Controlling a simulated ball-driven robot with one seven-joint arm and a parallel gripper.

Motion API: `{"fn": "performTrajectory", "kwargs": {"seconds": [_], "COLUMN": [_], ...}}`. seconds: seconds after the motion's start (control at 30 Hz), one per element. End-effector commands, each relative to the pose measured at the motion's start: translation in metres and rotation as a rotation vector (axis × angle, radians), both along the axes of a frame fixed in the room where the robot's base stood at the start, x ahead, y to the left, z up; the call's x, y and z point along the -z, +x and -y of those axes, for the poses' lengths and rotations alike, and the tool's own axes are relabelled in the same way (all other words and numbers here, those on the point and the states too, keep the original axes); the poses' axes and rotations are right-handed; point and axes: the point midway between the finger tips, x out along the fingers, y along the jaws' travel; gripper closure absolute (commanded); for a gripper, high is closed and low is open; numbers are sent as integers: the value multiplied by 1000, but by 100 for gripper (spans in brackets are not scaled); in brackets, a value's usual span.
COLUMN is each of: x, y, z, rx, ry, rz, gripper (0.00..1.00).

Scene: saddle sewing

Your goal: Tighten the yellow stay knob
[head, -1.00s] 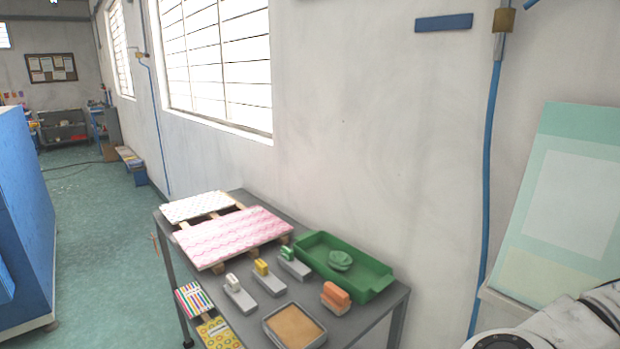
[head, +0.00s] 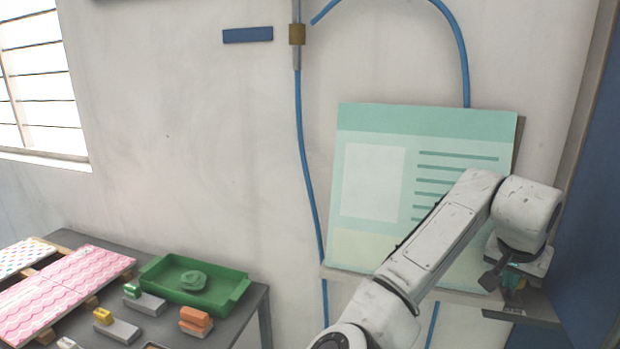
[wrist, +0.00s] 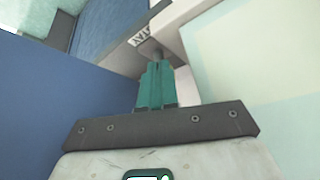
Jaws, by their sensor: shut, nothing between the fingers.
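My gripper (head: 514,290) is at the far right in the head view, pointing down just above a small grey ledge (head: 530,308) with a dark label. In the wrist view its teal fingers (wrist: 158,68) are together with nothing held. Just beyond the fingertips is a grey stem-like part (wrist: 150,49), beside a white label (wrist: 139,38) with upside-down dark letters. I cannot tell whether the fingers touch that part. No yellow knob can be made out in either view; the fingers may hide it.
A pale green board (head: 375,118) leans at the wall behind my arm. A blue panel (head: 580,230) stands close on the right; a blue surface (wrist: 60,105) fills the wrist view's left. A grey table (head: 240,325) with a green tray (head: 165,292) is at lower left.

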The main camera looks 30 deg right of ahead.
Motion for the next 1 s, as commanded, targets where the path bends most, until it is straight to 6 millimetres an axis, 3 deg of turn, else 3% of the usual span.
{"fn": "performTrajectory", "kwargs": {"seconds": [1.0], "x": [0], "y": [12], "z": [2], "rx": [1], "ry": [-2], "rz": [1], "gripper": [100]}}
